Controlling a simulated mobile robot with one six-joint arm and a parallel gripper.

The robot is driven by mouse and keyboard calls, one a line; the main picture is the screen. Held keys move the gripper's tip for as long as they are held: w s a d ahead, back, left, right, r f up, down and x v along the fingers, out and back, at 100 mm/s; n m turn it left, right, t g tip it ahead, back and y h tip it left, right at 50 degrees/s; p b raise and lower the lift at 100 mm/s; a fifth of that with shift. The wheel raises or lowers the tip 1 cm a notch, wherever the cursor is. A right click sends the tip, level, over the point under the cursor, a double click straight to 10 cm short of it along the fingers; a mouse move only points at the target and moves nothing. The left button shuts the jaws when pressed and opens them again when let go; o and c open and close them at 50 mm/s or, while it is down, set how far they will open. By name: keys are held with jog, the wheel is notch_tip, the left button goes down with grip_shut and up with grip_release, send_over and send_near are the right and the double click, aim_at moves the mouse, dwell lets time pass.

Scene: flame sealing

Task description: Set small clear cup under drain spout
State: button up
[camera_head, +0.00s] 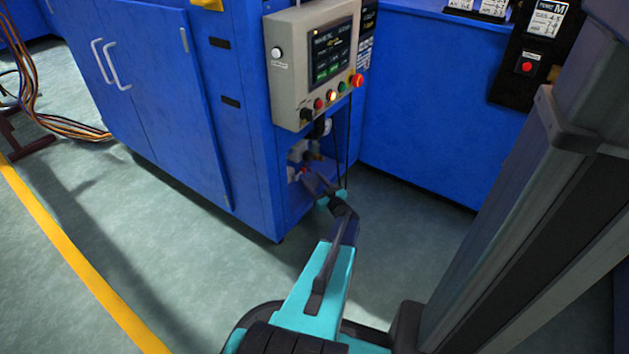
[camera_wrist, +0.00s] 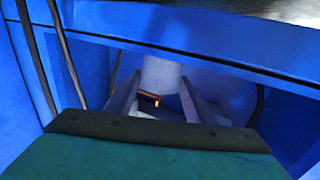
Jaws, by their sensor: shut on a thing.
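My gripper (camera_head: 311,180) reaches into the open recess low in the blue cabinet, under the control panel. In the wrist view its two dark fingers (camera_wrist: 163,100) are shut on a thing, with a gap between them. The small clear cup is hard to make out; only a faint pale patch shows around the fingertips. A pale cylinder (camera_wrist: 161,72) hangs just beyond the fingers, with a small orange-brown part below it. The drain spout cannot be told apart clearly, and whether the cup is under it cannot be told.
The blue cabinet (camera_head: 170,110) surrounds the recess, with walls close on both sides of my gripper. A grey control panel (camera_head: 318,65) juts out above. Dark cables run beside the recess. A yellow floor line (camera_head: 80,262) and open floor lie to the left.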

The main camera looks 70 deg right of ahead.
jog(key=shift+f, duration=0.1)
jog(key=o, duration=1)
jog(key=shift+s+a+r, duration=0.2)
jog(key=shift+s+r, duration=0.05)
jog(key=shift+s, duration=0.05)
jog(key=shift+p+v, duration=2)
jog(key=shift+v, duration=3.65)
jog(key=shift+f, duration=0.1)
